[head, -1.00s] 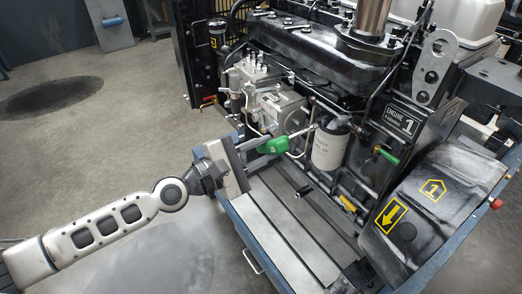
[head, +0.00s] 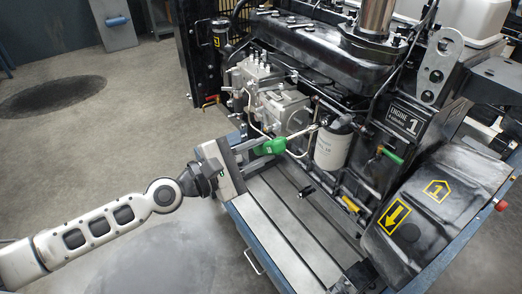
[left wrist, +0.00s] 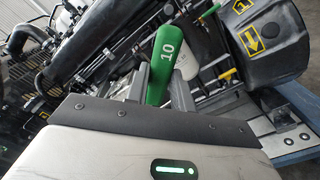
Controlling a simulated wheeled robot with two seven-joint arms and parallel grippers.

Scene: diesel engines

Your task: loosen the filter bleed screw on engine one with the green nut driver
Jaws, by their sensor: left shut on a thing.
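My left gripper (head: 262,148) is shut on the green handle of the nut driver (head: 274,146), in front of engine one (head: 330,60). The driver's pale shaft points right and slightly up, toward the head of the white filter (head: 331,148). Its tip shows close to the filter head; I cannot tell whether it sits on the bleed screw, which is too small to make out. In the left wrist view the green handle (left wrist: 166,62), marked 10, stands between the fingers and hides the shaft and tip. My right gripper is not in view.
A grey slatted tray (head: 275,225) with a blue edge lies below the driver. A green-handled valve (head: 390,155), a yellow handle (head: 350,204) and a dark cover marked 1 (head: 425,215) are to the right. The left floor is clear.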

